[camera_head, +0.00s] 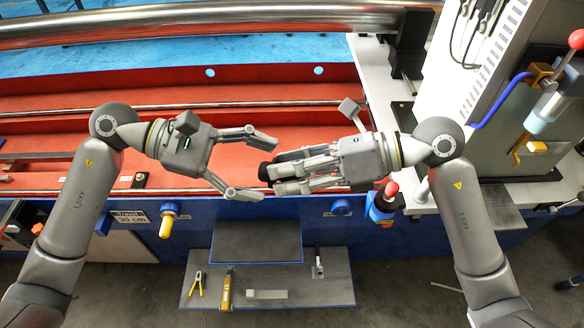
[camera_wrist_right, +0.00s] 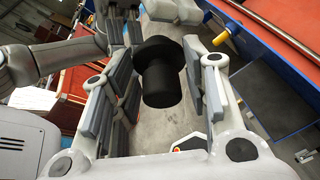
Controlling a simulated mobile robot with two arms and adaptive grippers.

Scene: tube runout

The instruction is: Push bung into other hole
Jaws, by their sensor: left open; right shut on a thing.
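The black bung (camera_head: 264,172) is at the tips of my right gripper (camera_head: 280,172), which is shut on it. In the right wrist view the bung (camera_wrist_right: 162,80) sits between the fingers, with a wider collar and a narrower end. My left gripper (camera_head: 267,170) is open, its fingers spread above and below the bung's free end. I cannot tell whether it touches the bung. Two round light-blue spots that look like holes, a left one (camera_head: 210,72) and a right one (camera_head: 318,70), are in the red back wall, beyond both grippers.
A long steel tube (camera_head: 200,20) lies across the back. The red trough (camera_head: 60,125) runs below it. A white machine cabinet (camera_head: 490,60) stands at the right. A yellow knob (camera_head: 168,219) and a red knob (camera_head: 391,189) stick out in front. Tools lie on the grey step (camera_head: 325,290).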

